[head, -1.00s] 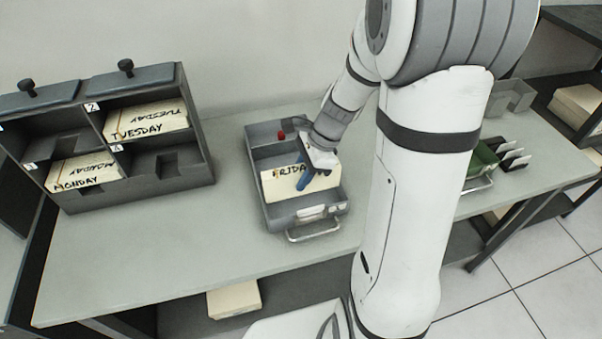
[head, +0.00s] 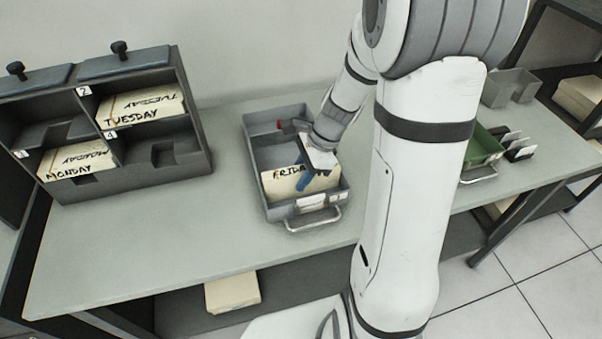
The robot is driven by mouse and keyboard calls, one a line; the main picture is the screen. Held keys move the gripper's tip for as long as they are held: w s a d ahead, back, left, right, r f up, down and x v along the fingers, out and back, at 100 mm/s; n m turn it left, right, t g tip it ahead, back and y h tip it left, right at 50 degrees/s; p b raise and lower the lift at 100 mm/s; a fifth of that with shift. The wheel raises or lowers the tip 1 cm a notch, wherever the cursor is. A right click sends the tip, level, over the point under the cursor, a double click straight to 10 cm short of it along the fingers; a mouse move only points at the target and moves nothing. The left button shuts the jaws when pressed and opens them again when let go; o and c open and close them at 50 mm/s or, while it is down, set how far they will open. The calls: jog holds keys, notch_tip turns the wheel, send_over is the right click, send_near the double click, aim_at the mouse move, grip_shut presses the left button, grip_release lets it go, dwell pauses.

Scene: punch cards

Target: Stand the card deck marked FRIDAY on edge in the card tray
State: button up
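The card deck marked FRIDAY (head: 278,184) is a cream block, upright with its lettered face toward me. It is inside the grey card tray (head: 257,170), near the front wall, with its lower edge hidden by that wall. I cannot tell if it touches the tray floor. My gripper (head: 306,180) reaches down over the deck's top edge. One blue finger lies across the lettered face, covering the end of the word; the other is hidden behind the deck. The gripper appears shut on the deck.
A dark pigeonhole rack (head: 190,172) on the left holds the TUESDAY deck (head: 140,108) and the MONDAY deck (head: 75,162). A green tray (head: 482,148) with dividers and a grey bin (head: 510,87) stand right. The bench (head: 150,245) is clear between rack and tray.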

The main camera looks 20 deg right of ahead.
jog(key=o, duration=0.5)
jog(key=shift+v, duration=3.9)
